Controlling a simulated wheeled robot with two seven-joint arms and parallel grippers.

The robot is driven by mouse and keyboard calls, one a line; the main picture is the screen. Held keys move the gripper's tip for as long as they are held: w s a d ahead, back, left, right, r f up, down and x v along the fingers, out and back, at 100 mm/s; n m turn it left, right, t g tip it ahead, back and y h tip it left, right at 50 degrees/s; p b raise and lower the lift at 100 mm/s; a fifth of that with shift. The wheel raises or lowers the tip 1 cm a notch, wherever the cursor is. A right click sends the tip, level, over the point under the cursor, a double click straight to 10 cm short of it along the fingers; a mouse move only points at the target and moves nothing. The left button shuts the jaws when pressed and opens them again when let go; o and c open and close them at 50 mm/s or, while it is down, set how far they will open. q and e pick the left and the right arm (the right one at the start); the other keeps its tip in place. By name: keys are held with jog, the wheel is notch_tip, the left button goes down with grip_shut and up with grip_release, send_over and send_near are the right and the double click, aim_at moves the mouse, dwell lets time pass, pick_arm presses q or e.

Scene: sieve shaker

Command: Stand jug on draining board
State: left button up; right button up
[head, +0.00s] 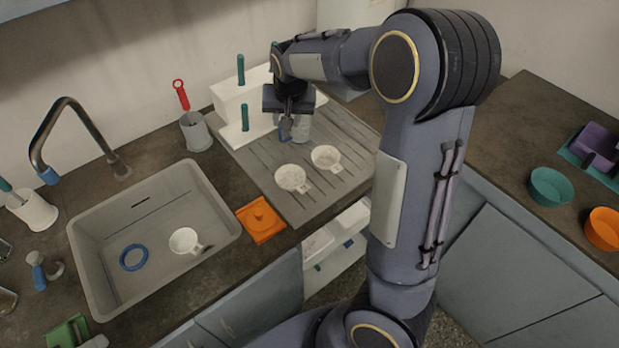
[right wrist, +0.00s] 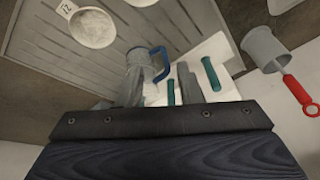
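The jug, pale grey with a blue handle, is at the back of the grey draining board (head: 245,158) in the head view, just below my right gripper (head: 288,112). The jug (head: 303,127) looks upright there, and its base is partly hard to see. In the right wrist view the jug (right wrist: 139,60) and its blue handle lie just past my right gripper (right wrist: 160,84). Its two grey fingers stand apart, one near the jug body and one beyond the handle, with nothing visibly clamped. My left gripper is not in view.
Two white cups (head: 291,178) (head: 326,157) sit on the board's front part. A white rack with teal pegs (head: 238,100) stands behind. A grey holder with a red-handled tool (head: 195,132) is left of it. The sink (head: 150,215) holds another cup and a blue ring.

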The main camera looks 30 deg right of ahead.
jog(key=s+a+r+n+y, duration=0.1)
jog(key=s+a, duration=0.2)
jog(key=s, duration=0.6)
jog(key=s+a+r+n+t+y, duration=0.1)
jog(key=s+a+n+y, duration=0.1)
jog(key=s, duration=0.8)
jog(key=s+a+r+n+y, duration=0.1)
jog(key=s+a, duration=0.4)
jog(key=s, duration=0.5)
jog(key=shift+n+t+y, duration=0.3)
jog(key=shift+n, duration=0.1)
